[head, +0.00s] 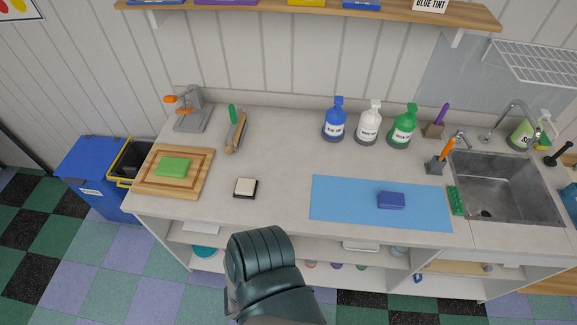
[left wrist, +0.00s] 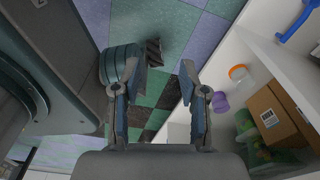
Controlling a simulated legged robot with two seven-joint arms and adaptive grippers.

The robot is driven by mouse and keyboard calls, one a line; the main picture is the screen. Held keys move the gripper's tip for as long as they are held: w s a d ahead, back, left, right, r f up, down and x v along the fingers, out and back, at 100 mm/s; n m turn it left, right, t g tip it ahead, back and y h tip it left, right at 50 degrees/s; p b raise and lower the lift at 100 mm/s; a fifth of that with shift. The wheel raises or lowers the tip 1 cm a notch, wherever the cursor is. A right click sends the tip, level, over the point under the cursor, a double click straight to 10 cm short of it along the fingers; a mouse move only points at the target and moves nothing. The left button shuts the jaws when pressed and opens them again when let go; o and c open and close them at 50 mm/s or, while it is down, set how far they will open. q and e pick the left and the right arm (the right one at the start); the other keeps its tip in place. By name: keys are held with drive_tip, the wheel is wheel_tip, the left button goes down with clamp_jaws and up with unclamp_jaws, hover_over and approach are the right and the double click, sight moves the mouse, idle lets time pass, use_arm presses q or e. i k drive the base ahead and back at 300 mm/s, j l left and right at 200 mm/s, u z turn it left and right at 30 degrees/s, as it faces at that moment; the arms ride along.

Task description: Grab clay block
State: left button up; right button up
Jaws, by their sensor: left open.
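Several blocks could be the clay block. A green block (head: 173,167) lies on a wooden board (head: 203,179) at the left of the counter. A blue block (head: 390,201) lies on a light blue mat (head: 335,203) right of centre. A small white block (head: 245,186) sits on a black base near the middle. My left gripper (left wrist: 160,78) is open and empty in the left wrist view, pointing over the checkered floor beside the shelves. In the head view a dark part of my arm shows below the counter's front edge; no fingertips show there. My right gripper is not seen.
A metal sink (head: 500,190) is at the right, an orange-handled press (head: 192,110) at the back left. Open shelves (left wrist: 240,60) with containers lie beneath. The middle counter is mostly clear.

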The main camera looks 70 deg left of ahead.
sight(246, 189)
drive_tip(key=u, duration=2.8)
drive_tip(key=z, duration=0.65)
drive_tip(key=j+z, duration=0.25)
drive_tip(key=z, duration=0.2)
drive_tip(key=j+z, duration=0.3)
drive_tip(key=z, duration=0.15)
drive_tip(key=k+j+z, duration=0.1)
drive_tip(key=j+z, duration=0.15)
drive_tip(key=z, duration=0.2)
drive_tip(key=k+j+z, duration=0.1)
drive_tip(key=j+z, duration=0.15)
drive_tip(key=z, duration=0.25)
